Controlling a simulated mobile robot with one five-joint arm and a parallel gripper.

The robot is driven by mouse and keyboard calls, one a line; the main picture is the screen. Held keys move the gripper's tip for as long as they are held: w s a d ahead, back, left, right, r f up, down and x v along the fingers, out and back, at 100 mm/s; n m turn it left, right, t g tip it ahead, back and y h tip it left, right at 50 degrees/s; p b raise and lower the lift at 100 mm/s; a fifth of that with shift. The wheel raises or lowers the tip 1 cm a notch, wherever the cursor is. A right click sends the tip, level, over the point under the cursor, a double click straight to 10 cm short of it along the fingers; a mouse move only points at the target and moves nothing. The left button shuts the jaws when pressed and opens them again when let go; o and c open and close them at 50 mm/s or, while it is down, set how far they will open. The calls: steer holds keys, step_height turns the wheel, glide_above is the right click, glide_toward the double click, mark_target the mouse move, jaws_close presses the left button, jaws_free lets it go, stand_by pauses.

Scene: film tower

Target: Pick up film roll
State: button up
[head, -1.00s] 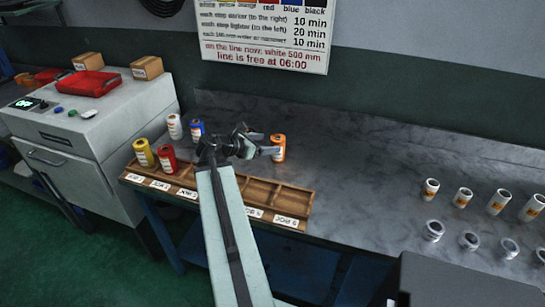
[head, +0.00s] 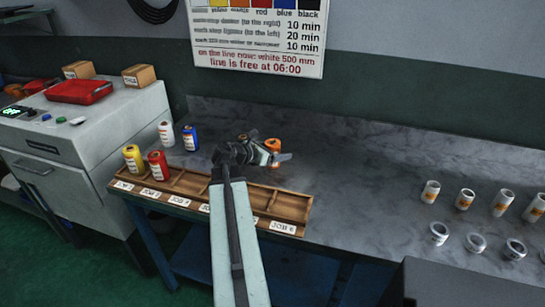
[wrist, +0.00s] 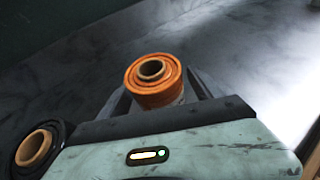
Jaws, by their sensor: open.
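An orange film roll (head: 273,144) stands on the grey bench, partly hidden by my gripper (head: 277,158). In the wrist view the orange roll (wrist: 154,84) is upright, its hollow core facing the camera, between the open fingers of my gripper (wrist: 162,92). Whether a finger touches it I cannot tell. A black roll (wrist: 36,150) stands to the left in the wrist view, beside my gripper's body. White (head: 166,133), blue (head: 190,138), yellow (head: 134,158) and red (head: 157,164) rolls stand to the left.
A wooden tray with labelled compartments (head: 291,207) lies along the bench's front edge. Several small white rolls (head: 465,199) stand at the right. A machine (head: 100,120) with a red tray (head: 80,91) is at the left. The bench (head: 360,180) between is clear.

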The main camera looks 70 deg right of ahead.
steer(key=shift+s+d+f, duration=0.2)
steer(key=shift+d+f, duration=0.1)
steer(key=shift+d, duration=0.2)
steer(key=shift+r, duration=0.1)
steer(key=c, duration=1.6)
step_height(320, 180, up, 10)
steer(key=p, duration=1)
steer(key=shift+r, duration=0.15)
